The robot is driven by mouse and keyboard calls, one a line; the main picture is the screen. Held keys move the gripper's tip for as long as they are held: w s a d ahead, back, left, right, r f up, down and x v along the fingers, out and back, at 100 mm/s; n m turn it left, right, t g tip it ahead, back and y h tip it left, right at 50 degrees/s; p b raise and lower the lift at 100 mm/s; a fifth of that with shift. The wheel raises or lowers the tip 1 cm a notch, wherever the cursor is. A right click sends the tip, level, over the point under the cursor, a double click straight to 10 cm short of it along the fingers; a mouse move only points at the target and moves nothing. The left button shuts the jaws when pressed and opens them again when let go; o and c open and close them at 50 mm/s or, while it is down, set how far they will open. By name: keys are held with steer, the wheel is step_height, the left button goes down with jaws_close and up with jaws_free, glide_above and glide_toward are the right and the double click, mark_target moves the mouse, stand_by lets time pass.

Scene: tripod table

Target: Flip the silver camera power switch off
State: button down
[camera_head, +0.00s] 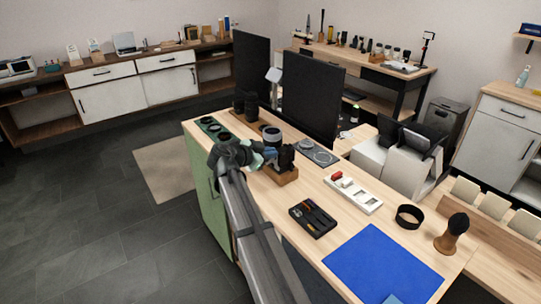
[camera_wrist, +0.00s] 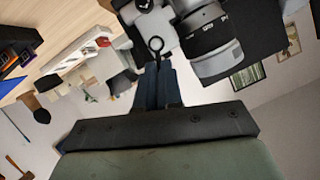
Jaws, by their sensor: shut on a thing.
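The silver camera (camera_wrist: 152,28) shows at the top of the wrist view, with a silver top, a black body and a large grey-and-silver lens (camera_wrist: 212,42). In the head view the black-looking camera (camera_head: 286,158) stands on a wooden block (camera_head: 282,175), partly hidden by my gripper. My gripper (camera_wrist: 156,72) has its dark blue fingers close together at the camera's top side. I cannot tell whether this piece is the power switch. My gripper (camera_head: 269,153) also shows in the head view, beside the camera.
On the wooden table lie a black tool tray (camera_head: 312,219), a white tray with a red item (camera_head: 352,193), a black ring (camera_head: 409,216), a brush (camera_head: 453,233) and a blue mat (camera_head: 382,268). Lens pieces and a dark monitor (camera_head: 313,97) stand close behind the camera.

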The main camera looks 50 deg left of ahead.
steer(key=shift+a+r+n+h, duration=0.15)
steer(key=shift+a+n+h, duration=0.5)
steer(key=shift+n+h, duration=0.5)
steer(key=shift+n, duration=0.25)
steer(key=c, duration=1.3)
jaws_free()
steer(key=v, duration=1.3)
steer(key=shift+s+d+r, duration=0.1)
steer(key=shift+s+r, duration=0.05)
steer(key=shift+s, duration=0.15)
